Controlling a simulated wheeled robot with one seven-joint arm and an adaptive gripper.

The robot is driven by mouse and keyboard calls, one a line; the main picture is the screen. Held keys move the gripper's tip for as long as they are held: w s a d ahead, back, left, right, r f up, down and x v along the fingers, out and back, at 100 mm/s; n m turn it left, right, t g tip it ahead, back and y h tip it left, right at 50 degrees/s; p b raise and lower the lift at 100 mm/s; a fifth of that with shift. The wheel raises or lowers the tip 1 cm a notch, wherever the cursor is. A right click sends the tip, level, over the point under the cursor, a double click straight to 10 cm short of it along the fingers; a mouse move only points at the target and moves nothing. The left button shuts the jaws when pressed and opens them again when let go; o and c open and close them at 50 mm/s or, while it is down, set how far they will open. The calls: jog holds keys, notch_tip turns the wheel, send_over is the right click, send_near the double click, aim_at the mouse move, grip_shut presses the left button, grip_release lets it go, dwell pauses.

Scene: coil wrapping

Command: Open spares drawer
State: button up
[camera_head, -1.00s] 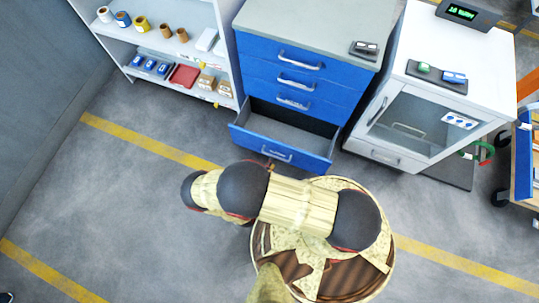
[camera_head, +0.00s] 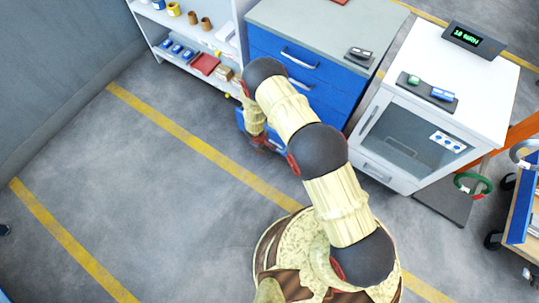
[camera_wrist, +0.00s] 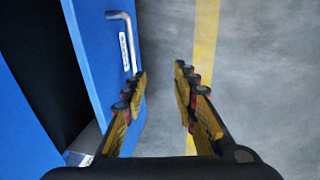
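The blue drawer cabinet (camera_head: 325,75) stands at the top centre of the head view. My arm covers its lower part, and only slivers of the bottom drawer (camera_head: 240,119) show. In the wrist view a blue drawer front (camera_wrist: 97,50) stands out from a dark gap on its left, so this drawer is open. It carries a silver bar handle (camera_wrist: 131,38) and a white label too small to read. My gripper (camera_wrist: 161,82) is open and empty. Its left finger is close to the drawer front just below the handle; I cannot tell whether they touch. The right finger is over the floor.
A shelf (camera_head: 200,38) with spools and small boxes stands left of the cabinet. A white glass-door cabinet (camera_head: 425,125) with a display on top is to the right, and a blue-sided cart (camera_head: 522,205) at the right edge. The floor left of my arm is clear.

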notch_tip(320, 180, down, 7)
jog(key=w+b, duration=0.1)
jog(key=b, duration=0.1)
jog(key=shift+d+f+b, duration=0.15)
jog(key=shift+d+b, duration=0.2)
jog(key=shift+d, duration=0.1)
jog(key=shift+c, duration=0.4)
grip_shut()
dwell(0.4)
jog(key=shift+c, duration=1.9)
grip_release()
jog(key=o, duration=0.4)
jog(key=shift+c, duration=0.2)
jog(key=shift+o, duration=0.5)
